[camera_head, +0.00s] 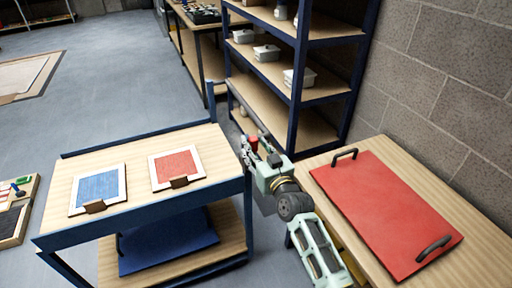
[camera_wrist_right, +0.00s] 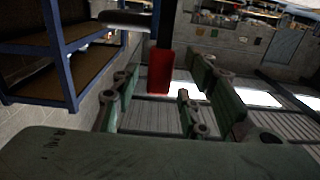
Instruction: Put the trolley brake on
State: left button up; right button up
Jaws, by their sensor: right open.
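The trolley (camera_head: 150,216) has a blue frame, a wooden top and a lower shelf, and stands at centre left. A red grip (camera_wrist_right: 160,70) on a dark bar, which looks like the brake lever, shows in the right wrist view. It also shows as a small red spot (camera_head: 253,142) at the trolley's right end. My right gripper (camera_head: 257,152) is open there. In the wrist view its green fingers (camera_wrist_right: 165,100) stand on both sides of the red grip, apart from it. Whether the grip is fully between the fingertips is hard to tell. My left gripper is out of view.
A bench with a red handled board (camera_head: 385,210) stands at right. Blue shelving (camera_head: 300,75) rises close behind my right gripper. Open floor (camera_head: 110,95) lies at left.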

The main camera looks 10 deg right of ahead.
jog(key=shift+c, duration=0.6)
grip_shut()
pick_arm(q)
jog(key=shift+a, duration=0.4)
pick_arm(e)
jog(key=shift+f, duration=0.15)
jog(key=s+t+b, duration=0.1)
jog(key=b, duration=0.3)
jog(key=s+f+t+b, duration=0.1)
jog(key=b, duration=0.2)
jog(key=s+d+f+t+y+b, duration=0.1)
jog(key=b, duration=0.3)
jog(key=shift+s+d+t+b, duration=0.1)
jog(key=shift+s+t+b, duration=0.1)
jog(key=shift+t+b, duration=0.1)
jog(key=shift+s+b, duration=0.2)
jog(key=shift+b, duration=0.3)
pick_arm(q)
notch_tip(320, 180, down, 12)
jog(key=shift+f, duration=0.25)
pick_arm(e)
jog(key=shift+r, duration=0.15)
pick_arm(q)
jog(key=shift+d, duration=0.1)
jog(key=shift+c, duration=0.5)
